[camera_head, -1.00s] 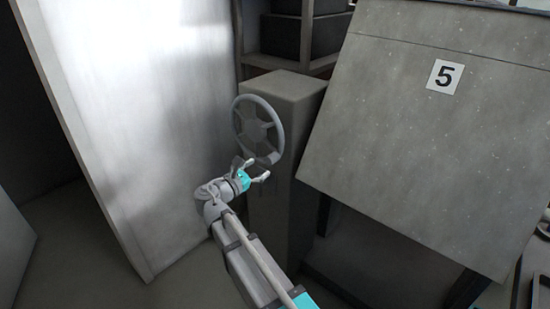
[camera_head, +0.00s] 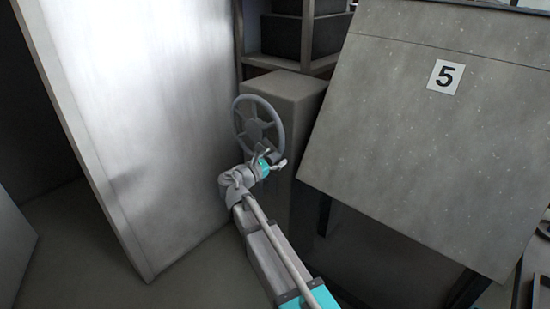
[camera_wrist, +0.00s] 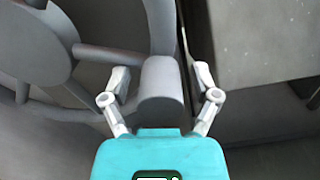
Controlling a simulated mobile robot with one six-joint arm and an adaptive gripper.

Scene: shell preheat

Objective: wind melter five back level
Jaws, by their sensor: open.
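Melter five is the large grey speckled box (camera_head: 410,130) with a "5" label (camera_head: 445,77); its front leans at a tilt. A grey spoked handwheel (camera_head: 261,105) is on the pedestal (camera_head: 300,92) to its left. In the wrist view the wheel's hub and spokes (camera_wrist: 35,45) fill the left, and a rounded knob (camera_wrist: 161,95) stands on its rim. My gripper (camera_head: 276,158) is at the lower right of the wheel. In the wrist view my gripper (camera_wrist: 160,80) is open, with one finger on each side of the knob. I cannot tell whether they touch it.
A pale upright panel (camera_head: 140,120) stands close on the left of my arm. Shelves with dark boxes (camera_head: 305,38) are behind the pedestal. Dark legs (camera_head: 325,215) are under the melter. Some floor (camera_head: 65,255) is clear at the lower left.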

